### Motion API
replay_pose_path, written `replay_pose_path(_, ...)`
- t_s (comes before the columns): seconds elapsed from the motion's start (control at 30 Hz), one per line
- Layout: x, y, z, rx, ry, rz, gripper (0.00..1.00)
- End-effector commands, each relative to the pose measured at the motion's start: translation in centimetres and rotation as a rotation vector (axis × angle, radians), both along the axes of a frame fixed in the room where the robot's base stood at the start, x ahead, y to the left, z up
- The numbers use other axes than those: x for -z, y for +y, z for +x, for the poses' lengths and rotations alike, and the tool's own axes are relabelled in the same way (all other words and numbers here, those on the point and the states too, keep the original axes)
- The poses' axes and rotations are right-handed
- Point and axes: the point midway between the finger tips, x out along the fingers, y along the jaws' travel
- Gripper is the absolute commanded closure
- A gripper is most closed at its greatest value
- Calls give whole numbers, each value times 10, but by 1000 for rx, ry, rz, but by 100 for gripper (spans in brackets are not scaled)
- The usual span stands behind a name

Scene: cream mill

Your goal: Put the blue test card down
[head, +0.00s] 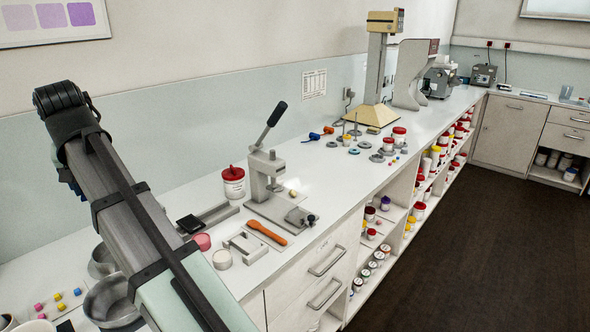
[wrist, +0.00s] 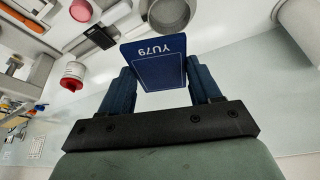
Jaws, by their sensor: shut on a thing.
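The blue test card (wrist: 160,68) is in the wrist view, a flat dark blue piece with a pale outline and the marking YU79, upside down there. My gripper (wrist: 160,80) is shut on it, one dark blue finger at each side edge. The card is held in front of the wall and bench; its gap above the bench cannot be told. In the head view my arm hides the fingertips and the card.
The white bench carries metal bowls (head: 110,302), a pink round piece (head: 202,241), a black-topped grey block (head: 190,223), a red-lidded jar (head: 233,184), a lever press (head: 266,175) and an orange-handled tool (head: 266,233). Small coloured cubes (head: 58,297) lie at lower left.

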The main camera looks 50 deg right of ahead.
Motion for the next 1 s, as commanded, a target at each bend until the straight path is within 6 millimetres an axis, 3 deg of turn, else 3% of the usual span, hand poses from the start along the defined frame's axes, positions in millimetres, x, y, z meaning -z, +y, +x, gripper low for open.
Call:
replay_pose_path(0.1, -35, 0, 3, 0, -3, 0, 67)
replay_pose_path(0.4, -92, -3, 4, 6, 0, -1, 67)
replay_pose_path(0.73, -99, -72, 47, 148, 4, 2, 67)
replay_pose_path(1.0, -108, -166, 91, 320, 5, 5, 67)
